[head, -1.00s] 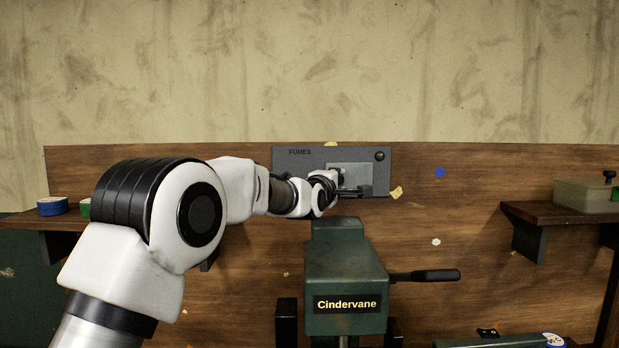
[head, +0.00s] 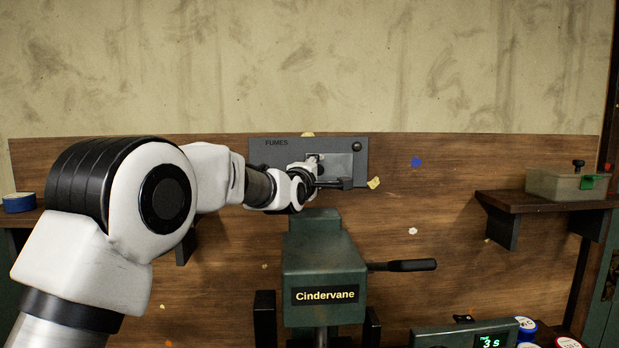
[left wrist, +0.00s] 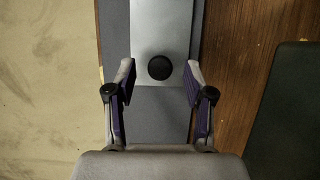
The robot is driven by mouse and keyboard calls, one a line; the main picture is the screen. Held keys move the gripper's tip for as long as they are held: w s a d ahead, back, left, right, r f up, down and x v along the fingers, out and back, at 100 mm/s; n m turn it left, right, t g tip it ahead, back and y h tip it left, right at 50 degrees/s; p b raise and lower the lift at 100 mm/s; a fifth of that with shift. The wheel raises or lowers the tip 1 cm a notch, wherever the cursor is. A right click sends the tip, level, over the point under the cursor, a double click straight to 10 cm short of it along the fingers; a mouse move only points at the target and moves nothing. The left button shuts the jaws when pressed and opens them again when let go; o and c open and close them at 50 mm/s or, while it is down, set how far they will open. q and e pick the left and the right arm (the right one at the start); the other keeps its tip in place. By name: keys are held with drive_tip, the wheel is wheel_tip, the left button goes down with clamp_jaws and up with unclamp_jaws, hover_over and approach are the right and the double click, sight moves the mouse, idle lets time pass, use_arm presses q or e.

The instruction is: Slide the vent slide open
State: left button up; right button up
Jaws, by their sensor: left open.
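The vent is a grey panel (head: 262,152) marked FUMES, fixed to the wooden board. Its paler metal slide plate (head: 338,161) shows behind my left gripper (head: 330,181) in the head view. In the left wrist view the slide plate (left wrist: 160,25) carries a round black knob (left wrist: 160,67). My left gripper (left wrist: 160,72) is open, with one finger on each side of the knob and a visible gap to both. The gripper hides part of the plate in the head view. My right gripper is not in view.
A green vise-like machine (head: 322,262) marked Cindervane, with a black side handle (head: 410,265), stands below the panel. A shelf (head: 545,202) at right holds a box (head: 562,186). A timer (head: 490,341) reading 3 s is at the lower right. A blue roll (head: 18,202) lies at left.

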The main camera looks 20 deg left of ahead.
use_arm(q)
drive_tip(key=s, duration=1)
drive_tip(key=shift+d+r, duration=0.1)
drive_tip(key=shift+d, duration=0.3)
drive_tip(key=shift+w, duration=0.1)
